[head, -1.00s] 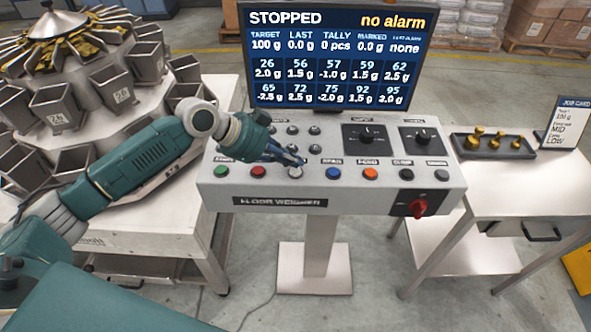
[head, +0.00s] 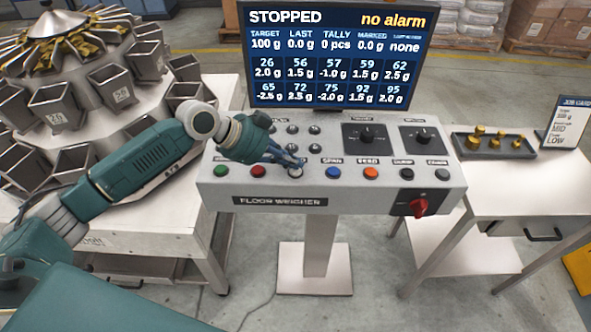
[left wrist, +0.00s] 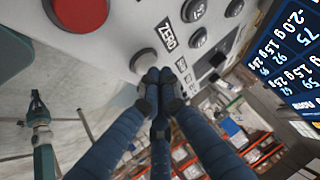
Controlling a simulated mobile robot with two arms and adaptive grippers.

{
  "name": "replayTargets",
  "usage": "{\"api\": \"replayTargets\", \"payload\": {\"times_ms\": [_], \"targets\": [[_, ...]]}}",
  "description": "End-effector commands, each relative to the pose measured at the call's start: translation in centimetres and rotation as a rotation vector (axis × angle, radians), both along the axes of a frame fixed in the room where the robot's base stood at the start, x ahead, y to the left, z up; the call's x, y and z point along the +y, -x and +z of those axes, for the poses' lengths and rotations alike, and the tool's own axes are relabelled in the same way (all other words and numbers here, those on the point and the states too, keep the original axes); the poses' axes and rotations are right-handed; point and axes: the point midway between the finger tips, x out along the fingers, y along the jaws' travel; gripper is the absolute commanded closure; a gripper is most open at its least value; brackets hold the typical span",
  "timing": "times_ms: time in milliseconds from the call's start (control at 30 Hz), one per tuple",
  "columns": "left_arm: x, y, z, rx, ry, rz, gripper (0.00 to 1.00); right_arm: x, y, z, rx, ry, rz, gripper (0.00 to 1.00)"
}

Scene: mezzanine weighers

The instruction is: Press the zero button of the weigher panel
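The weigher panel (head: 225,182) is a grey sloped console with a row of coloured buttons. The zero button (head: 295,172) is the pale one between the red and blue buttons. In the left wrist view the zero button (left wrist: 144,62) sits beside a label reading ZERO (left wrist: 167,33). My left gripper (head: 295,163) has its fingers together, with nothing seen between them. Its fingertips (left wrist: 158,76) are right by the zero button and cover part of it in the head view; I cannot tell whether they touch. My right gripper is in neither view.
The red button (head: 258,171) and blue button (head: 333,173) flank the zero button. The screen (head: 338,55) above reads STOPPED, no alarm. A side table (head: 510,190) at right bears a dark tray (head: 463,147) of brass weights.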

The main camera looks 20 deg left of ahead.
Motion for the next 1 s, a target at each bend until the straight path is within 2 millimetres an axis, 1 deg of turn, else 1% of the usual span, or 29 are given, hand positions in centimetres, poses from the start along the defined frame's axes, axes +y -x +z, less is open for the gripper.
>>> {"api": "replayTargets", "payload": {"times_ms": [367,1000], "targets": [[0.0,-0.02,-0.05,0.0,0.0,0.0,1.0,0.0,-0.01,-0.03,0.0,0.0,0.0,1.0],[0.01,0.0,-0.86,0.0,0.0,0.0,1.0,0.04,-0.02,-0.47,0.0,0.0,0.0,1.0]]}}
